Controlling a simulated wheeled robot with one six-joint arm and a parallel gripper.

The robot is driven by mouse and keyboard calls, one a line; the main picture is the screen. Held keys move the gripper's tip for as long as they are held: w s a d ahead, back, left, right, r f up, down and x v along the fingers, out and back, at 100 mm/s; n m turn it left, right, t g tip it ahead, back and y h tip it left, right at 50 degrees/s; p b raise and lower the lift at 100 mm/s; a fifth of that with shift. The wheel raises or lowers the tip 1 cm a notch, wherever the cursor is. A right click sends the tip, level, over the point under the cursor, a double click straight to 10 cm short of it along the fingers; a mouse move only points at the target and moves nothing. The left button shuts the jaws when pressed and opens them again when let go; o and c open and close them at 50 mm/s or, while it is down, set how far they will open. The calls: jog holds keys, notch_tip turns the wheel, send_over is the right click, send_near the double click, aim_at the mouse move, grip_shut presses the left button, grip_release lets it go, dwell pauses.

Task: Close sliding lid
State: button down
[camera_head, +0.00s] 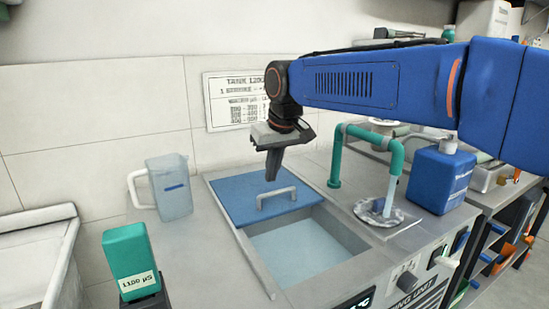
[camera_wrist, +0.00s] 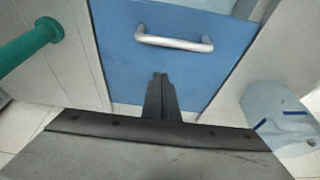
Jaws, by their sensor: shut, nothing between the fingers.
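The blue sliding lid (camera_head: 235,200) covers the back part of a sunken basin (camera_head: 305,250) in the counter; the front part is open and shows pale blue inside. A pale bar handle (camera_head: 276,197) stands on the lid near its front edge. In the wrist view the lid (camera_wrist: 190,70) and its handle (camera_wrist: 174,42) show ahead of the fingers. My gripper (camera_head: 272,178) is shut and empty, pointing down above the rear part of the lid, behind the handle. Its closed fingers also show in the wrist view (camera_wrist: 159,78). I cannot tell whether the fingertips touch the lid.
A clear jug (camera_head: 172,188) stands left of the lid. A green tap (camera_head: 337,160) rises on the right, beside a small drain (camera_head: 385,213) and a blue bottle (camera_head: 440,178). A green-topped container (camera_head: 129,252) is at the front left. A sign (camera_head: 235,100) hangs behind.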

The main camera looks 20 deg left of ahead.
aim_at(279, 201)
jog(key=shift+s+d+f, duration=0.2)
jog(key=shift+s+d, duration=1.2)
jog(key=s+d, duration=1.4)
jog(key=shift+s+d, duration=0.25)
jog(key=shift+f, duration=0.15)
jog(key=shift+s, duration=0.1)
jog(key=v, duration=1.7)
jog(key=w+d+f+m+t+h, duration=0.1)
jog(key=w+d+f+m, duration=0.25)
jog(key=d+f, duration=1.15)
jog(key=s+d+f+m+h, duration=0.1)
jog(key=s+d+f+m, duration=0.1)
jog(key=d+f, duration=0.5)
jog(key=s+d+f+m+t, duration=0.1)
jog(key=s+d+f+m, duration=0.2)
jog(key=d+f, duration=0.4)
notch_tip(279, 201, down, 3)
jog(key=shift+s+f+h, duration=0.2)
jog(key=shift+s+h, duration=0.2)
jog(key=shift+s, duration=0.4)
